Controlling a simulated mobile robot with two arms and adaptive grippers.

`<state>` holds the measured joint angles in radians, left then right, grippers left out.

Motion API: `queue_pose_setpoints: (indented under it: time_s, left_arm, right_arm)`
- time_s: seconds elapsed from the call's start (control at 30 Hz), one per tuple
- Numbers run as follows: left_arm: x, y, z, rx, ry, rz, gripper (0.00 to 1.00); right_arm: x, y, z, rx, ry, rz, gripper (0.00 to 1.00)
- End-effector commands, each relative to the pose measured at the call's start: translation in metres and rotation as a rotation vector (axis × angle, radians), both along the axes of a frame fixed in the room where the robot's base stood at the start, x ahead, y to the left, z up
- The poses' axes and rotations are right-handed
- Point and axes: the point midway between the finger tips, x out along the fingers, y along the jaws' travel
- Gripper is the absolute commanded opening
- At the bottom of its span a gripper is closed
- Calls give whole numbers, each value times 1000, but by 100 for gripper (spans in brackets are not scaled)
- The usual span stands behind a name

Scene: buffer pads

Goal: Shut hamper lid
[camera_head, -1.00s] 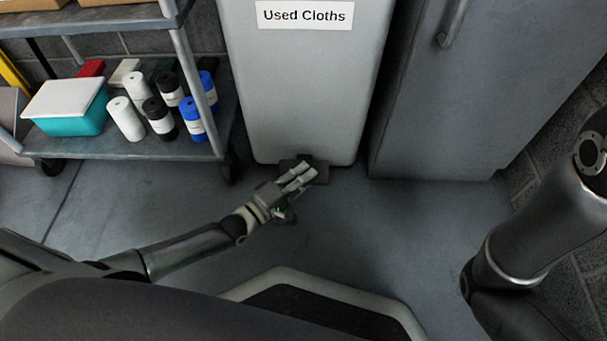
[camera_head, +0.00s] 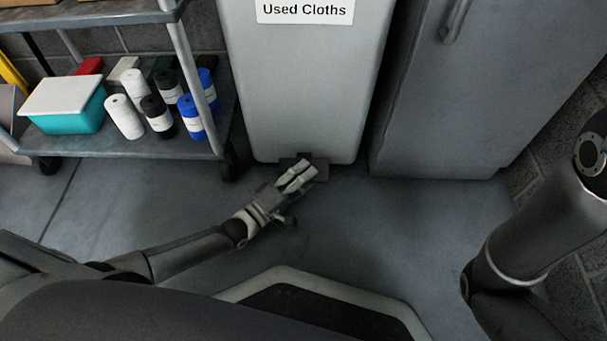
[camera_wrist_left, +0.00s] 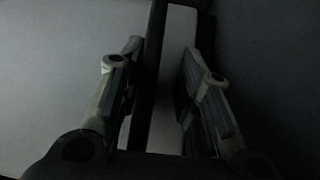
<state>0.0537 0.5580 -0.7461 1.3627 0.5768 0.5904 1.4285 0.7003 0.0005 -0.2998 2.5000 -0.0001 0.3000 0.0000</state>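The hamper (camera_head: 300,90) is a tall light grey bin with a "Used Cloths" label, standing upright at the top middle of the head view. Its lid is out of view above the frame. A dark foot pedal (camera_head: 320,172) sticks out at its base. My left gripper (camera_head: 303,172) is low at the pedal, its fingers overlapping the pedal in the head view; I cannot tell whether they touch. In the left wrist view the two fingers (camera_wrist_left: 160,85) stand apart, with a dark bar and a pale strip showing between or behind them. My right gripper is out of view.
A grey cart (camera_head: 120,147) with a teal box (camera_head: 75,118) and several cloth rolls (camera_head: 157,115) stands left of the hamper. A grey cabinet (camera_head: 455,110) stands close on its right. Bare floor (camera_head: 420,220) lies in front.

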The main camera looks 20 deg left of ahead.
Motion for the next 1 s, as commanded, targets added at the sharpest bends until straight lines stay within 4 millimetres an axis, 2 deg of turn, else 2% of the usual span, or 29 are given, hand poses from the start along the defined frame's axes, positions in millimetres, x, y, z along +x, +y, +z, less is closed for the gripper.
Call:
queue_pose_setpoints:
  time_s: [0.2, 0.33, 0.8, 1.0]
  left_arm:
    - [-1, 0, 0, 0, 0, 0, 32]
    - [-8, 5, -1, 1, 1, -1, 32]
    - [-88, 49, -9, 2, 4, -1, 32]
    - [-103, 58, -10, 1, 0, 0, 32]
  right_arm:
    - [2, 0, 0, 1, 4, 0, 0]
    - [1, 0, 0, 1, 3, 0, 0]
    - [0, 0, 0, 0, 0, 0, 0]
    - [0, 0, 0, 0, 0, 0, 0]
